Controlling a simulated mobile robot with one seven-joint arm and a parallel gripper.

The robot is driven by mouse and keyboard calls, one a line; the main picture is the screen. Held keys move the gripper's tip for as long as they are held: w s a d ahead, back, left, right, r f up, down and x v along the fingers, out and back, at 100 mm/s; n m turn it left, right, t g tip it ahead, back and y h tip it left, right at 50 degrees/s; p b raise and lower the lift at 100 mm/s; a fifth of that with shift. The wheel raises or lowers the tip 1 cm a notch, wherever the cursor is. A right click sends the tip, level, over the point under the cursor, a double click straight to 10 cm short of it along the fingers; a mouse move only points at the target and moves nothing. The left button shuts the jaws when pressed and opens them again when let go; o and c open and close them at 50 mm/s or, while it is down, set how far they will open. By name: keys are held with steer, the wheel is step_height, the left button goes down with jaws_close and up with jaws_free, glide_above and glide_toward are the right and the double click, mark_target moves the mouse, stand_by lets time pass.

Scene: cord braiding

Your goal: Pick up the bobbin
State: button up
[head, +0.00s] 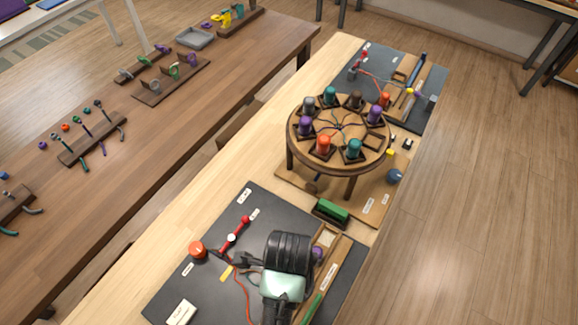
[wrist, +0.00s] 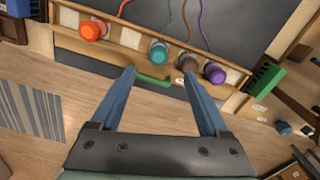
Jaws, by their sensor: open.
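The teal bobbin appears between and beyond the fingertips; the brown-grey one appears by the right fingertip. In the head view my arm hides most of this rack; a purple bobbin (head: 317,253) shows beside it. Which bobbin is meant cannot be told.
A round braiding stand (head: 340,166) holds several bobbins and has one empty seat. A green block (head: 332,210) lies beyond the mat. A green bar (wrist: 152,80) is near the fingertips.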

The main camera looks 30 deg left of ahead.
step_height(320, 180, down, 6)
steer(key=shift+w+d+r, duration=0.1)
steer(key=shift+d+r, duration=0.05)
steer(key=shift+r, duration=0.05)
steer(key=shift+s+f+p, duration=0.2)
steer(key=shift+f+p, duration=0.4)
steer(key=shift+f, duration=2.2)
jaws_close()
